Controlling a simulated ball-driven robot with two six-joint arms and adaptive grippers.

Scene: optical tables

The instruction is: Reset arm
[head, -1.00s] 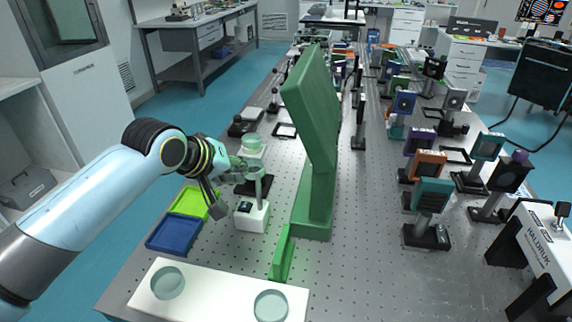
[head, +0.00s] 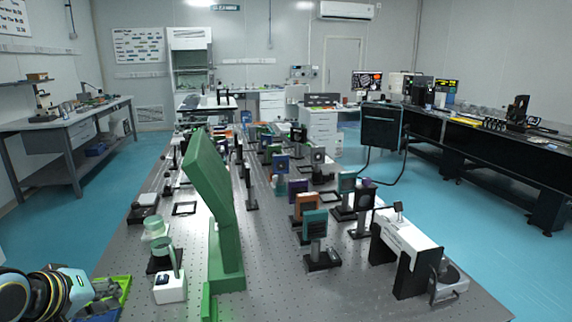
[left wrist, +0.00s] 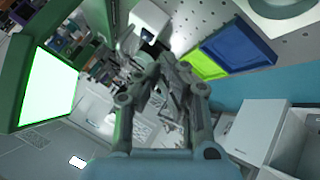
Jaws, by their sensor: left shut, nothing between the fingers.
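My left gripper (head: 108,296) is at the lower left of the head view, above the lime tray (head: 126,284) and left of the white-based post (head: 170,288). Its arm is folded in at the corner. In the left wrist view the left gripper (left wrist: 165,62) points away from the camera with its fingers together and nothing held. The lime tray (left wrist: 207,66) and blue tray (left wrist: 238,36) lie to its right there. My right gripper is in neither view.
The tall green panel (head: 212,180) stands right of the posts; its lit face (left wrist: 48,88) shows in the wrist view. Several optic mounts, such as the teal one (head: 315,224), fill the table's middle. A white bridge-shaped stand (head: 405,240) is near the right edge. Blue floor surrounds the table.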

